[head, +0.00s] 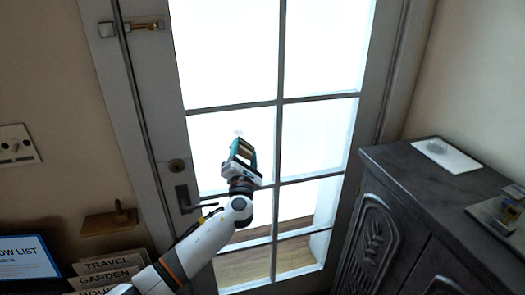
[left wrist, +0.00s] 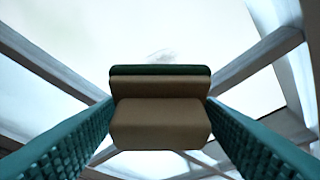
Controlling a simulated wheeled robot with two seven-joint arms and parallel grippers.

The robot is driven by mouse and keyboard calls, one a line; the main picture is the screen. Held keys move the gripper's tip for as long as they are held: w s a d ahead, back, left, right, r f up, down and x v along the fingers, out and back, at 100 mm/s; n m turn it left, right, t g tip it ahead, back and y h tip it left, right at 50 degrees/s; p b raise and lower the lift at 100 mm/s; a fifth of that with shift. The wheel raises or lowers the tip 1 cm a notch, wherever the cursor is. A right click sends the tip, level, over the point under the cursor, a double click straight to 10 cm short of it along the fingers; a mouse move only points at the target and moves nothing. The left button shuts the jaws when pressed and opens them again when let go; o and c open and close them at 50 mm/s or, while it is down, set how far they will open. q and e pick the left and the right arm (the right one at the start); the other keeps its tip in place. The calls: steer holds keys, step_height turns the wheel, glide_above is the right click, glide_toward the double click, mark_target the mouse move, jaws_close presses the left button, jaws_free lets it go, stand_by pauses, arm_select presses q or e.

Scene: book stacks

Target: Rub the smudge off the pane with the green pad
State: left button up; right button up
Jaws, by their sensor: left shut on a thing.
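The glazed door has several panes, and the smudge (head: 238,133) is a faint grey mark on the middle-left pane (head: 215,140), just above my left gripper. My left gripper (head: 243,151) is in front of that pane, shut on the green pad (left wrist: 160,71). The pad is a tan block with a dark green face, held between the teal fingers and facing the glass. In the left wrist view the smudge (left wrist: 165,56) shows just beyond the pad's green edge, not covered by it. Whether the pad touches the glass I cannot tell. My right gripper is out of view.
A door handle (head: 183,200) sticks out left of my forearm, and a brass latch (head: 145,26) is higher up. A dark carved cabinet (head: 385,170) stands at the right with a white plate (head: 446,156) on it. Signs and a screen (head: 27,258) are at lower left.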

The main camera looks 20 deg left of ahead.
mark_target(234, 132)
arm_select(q)
steer(key=shift+s+a, duration=0.45)
steer(key=shift+a, duration=0.15)
steer(key=shift+w+a+b, duration=0.1)
steer(key=shift+a+b, duration=0.1)
steer(key=shift+b, duration=0.2)
steer(key=shift+w+a+b, duration=0.25)
steer(key=shift+b, duration=0.05)
steer(key=w+a+b, duration=0.1)
steer(key=w, duration=0.1)
steer(key=w+a+b, duration=0.1)
steer(key=b, duration=0.1)
steer(key=shift+w+a, duration=0.4)
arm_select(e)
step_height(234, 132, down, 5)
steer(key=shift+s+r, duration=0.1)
arm_select(q)
steer(key=shift+w+a+b, duration=0.2)
steer(key=shift+w+b, duration=0.15)
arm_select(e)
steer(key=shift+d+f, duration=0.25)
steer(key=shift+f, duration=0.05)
arm_select(q)
steer(key=shift+w+a+b, duration=0.3)
steer(key=shift+w+a, duration=0.1)
steer(key=shift+w, duration=0.05)
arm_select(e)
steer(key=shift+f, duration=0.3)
